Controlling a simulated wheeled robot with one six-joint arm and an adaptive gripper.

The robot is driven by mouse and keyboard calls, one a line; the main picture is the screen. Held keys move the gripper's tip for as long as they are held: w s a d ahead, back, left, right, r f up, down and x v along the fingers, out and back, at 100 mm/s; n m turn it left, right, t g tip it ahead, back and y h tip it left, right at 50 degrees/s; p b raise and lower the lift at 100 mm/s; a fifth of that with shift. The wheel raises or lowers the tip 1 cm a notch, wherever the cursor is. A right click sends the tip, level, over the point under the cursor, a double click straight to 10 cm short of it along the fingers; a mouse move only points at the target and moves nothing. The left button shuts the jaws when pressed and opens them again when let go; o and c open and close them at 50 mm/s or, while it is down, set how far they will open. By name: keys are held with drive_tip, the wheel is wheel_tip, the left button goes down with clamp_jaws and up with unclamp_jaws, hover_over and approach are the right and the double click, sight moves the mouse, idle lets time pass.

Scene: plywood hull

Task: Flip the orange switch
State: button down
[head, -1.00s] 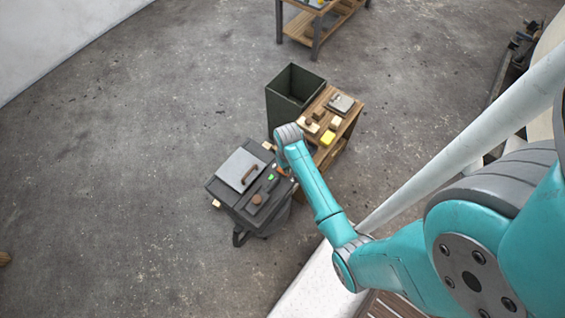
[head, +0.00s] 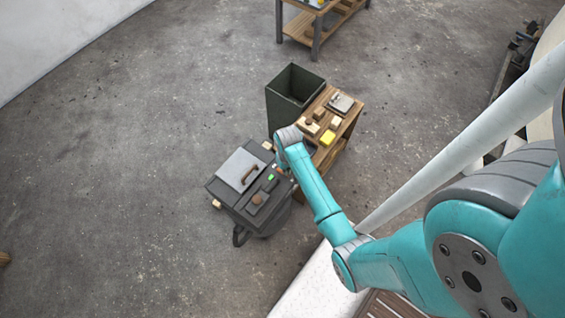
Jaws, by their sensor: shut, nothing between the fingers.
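A dark grey box-like unit (head: 229,198) stands on the floor at the centre left of the head view. On its top are a grey lid with a brown handle (head: 249,174), a round brown knob (head: 257,198) and a small green light (head: 271,178). My gripper (head: 283,171) is at the right edge of this top, low beside the controls, and is shut with nothing in it. My wrist hides most of it. A tiny orange-brown spot (head: 277,168) next to it may be the orange switch; its position is too small to tell.
A dark green open bin (head: 281,108) and a wooden table (head: 330,152) with small blocks, one yellow (head: 327,138), stand just behind the unit. Another wooden bench (head: 317,40) is at the top. A white pole (head: 455,150) crosses the right.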

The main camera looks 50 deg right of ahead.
drive_tip(key=shift+f, duration=0.35)
drive_tip(key=shift+r, duration=3.55)
